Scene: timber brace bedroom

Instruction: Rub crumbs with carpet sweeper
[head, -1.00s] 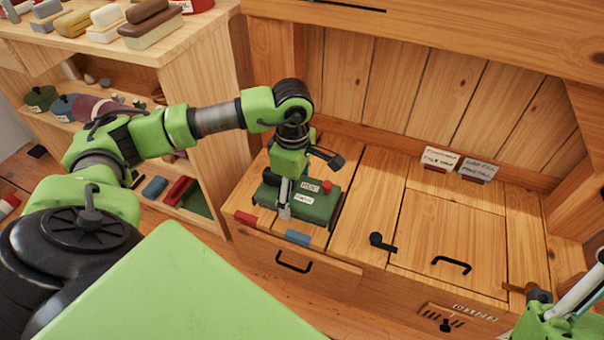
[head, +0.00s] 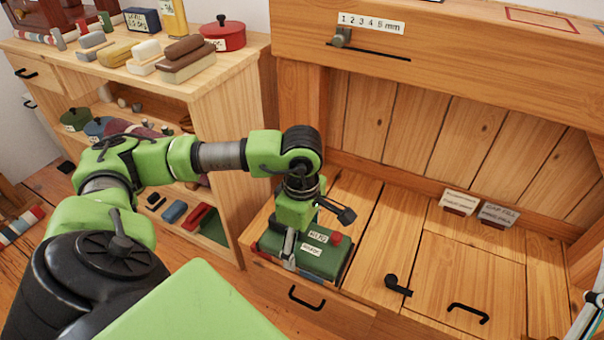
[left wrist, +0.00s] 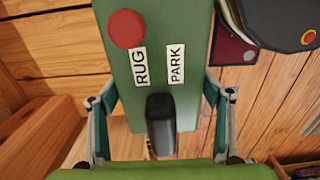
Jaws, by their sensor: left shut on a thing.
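The carpet sweeper (head: 325,262) is a green box with a red knob and white labels, low over the front left of the wooden bench. In the left wrist view the sweeper (left wrist: 172,60) shows the labels RUG and PARK, with a black grip below them. My left gripper (head: 288,255) is shut on it from above; in the left wrist view its fingers (left wrist: 160,125) lie on either side of the green body. Whether the sweeper's underside touches the bench is hidden. No crumbs can be made out. Only an edge of my right arm shows at the far right.
The bench top (head: 370,240) is clear behind and right of the sweeper, apart from a black lever (head: 397,286) and handle (head: 468,312). Two small labelled blocks (head: 460,203) stand at its back. A loaded shelf unit (head: 230,80) stands left; an overhanging beam (head: 450,70) crosses above.

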